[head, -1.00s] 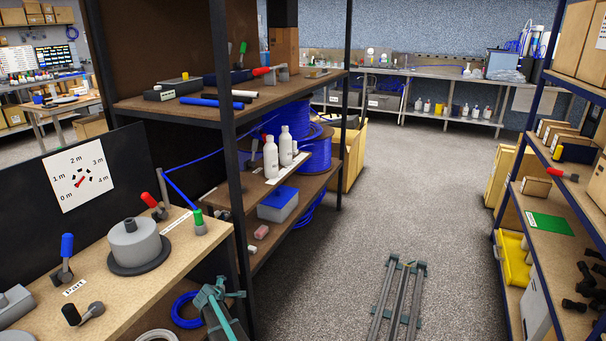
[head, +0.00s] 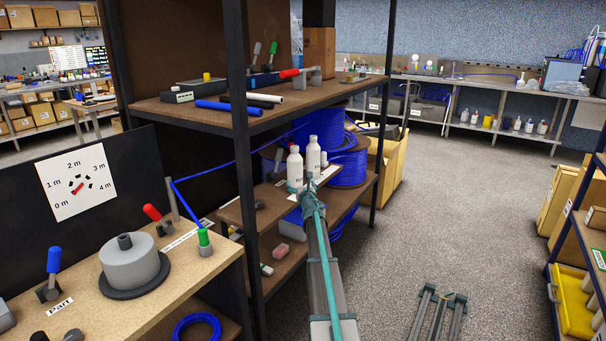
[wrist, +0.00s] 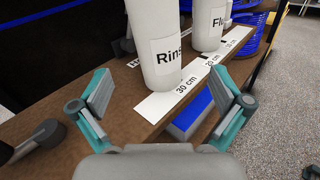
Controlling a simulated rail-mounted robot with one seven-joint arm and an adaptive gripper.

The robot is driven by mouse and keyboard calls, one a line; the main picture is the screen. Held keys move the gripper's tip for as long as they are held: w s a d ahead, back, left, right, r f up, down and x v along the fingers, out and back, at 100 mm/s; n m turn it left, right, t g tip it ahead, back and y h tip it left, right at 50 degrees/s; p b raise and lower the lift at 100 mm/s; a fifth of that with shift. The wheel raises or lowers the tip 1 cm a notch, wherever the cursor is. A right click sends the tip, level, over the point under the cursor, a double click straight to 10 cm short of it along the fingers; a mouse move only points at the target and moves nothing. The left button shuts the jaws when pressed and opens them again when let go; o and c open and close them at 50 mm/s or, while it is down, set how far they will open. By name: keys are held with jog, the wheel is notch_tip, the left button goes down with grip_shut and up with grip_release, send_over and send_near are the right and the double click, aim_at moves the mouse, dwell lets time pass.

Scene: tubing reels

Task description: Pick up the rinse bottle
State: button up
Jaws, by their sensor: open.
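The rinse bottle (wrist: 155,45) is white and stands upright on a shelf, its label partly readable as "Rins". In the head view the rinse bottle (head: 294,168) is the left, nearer one of two white bottles. My gripper (wrist: 161,92) is open and empty. Its fingers point at the rinse bottle, one to each side and short of it. In the head view my gripper (head: 308,194) is at the shelf's front, by the bottles.
A white strip marked "30 cm" (wrist: 172,98) lies along the shelf edge by the bottles. A blue bin (wrist: 190,118) sits below. Blue tubing reels (head: 346,165) stand behind the bottles. A dark shelf post (head: 243,150) rises left of my arm. The aisle floor is open.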

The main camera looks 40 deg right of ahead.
aim_at(297, 174)
jog(key=shift+n+t, duration=0.3)
jog(key=shift+n, duration=0.4)
jog(key=x, duration=0.4)
jog(key=r+x, duration=0.1)
jog(key=x, duration=0.1)
jog(key=shift+w+p, duration=0.15)
jog(key=shift+p, duration=0.25)
jog(key=shift+p+x, duration=0.7)
jog(key=shift+x, duration=1.85)
jog(key=shift+a, duration=0.1)
jog(key=shift+c, duration=0.2)
jog(key=c, duration=1.6)
jog(key=shift+r, duration=0.1)
jog(key=shift+c, duration=0.6)
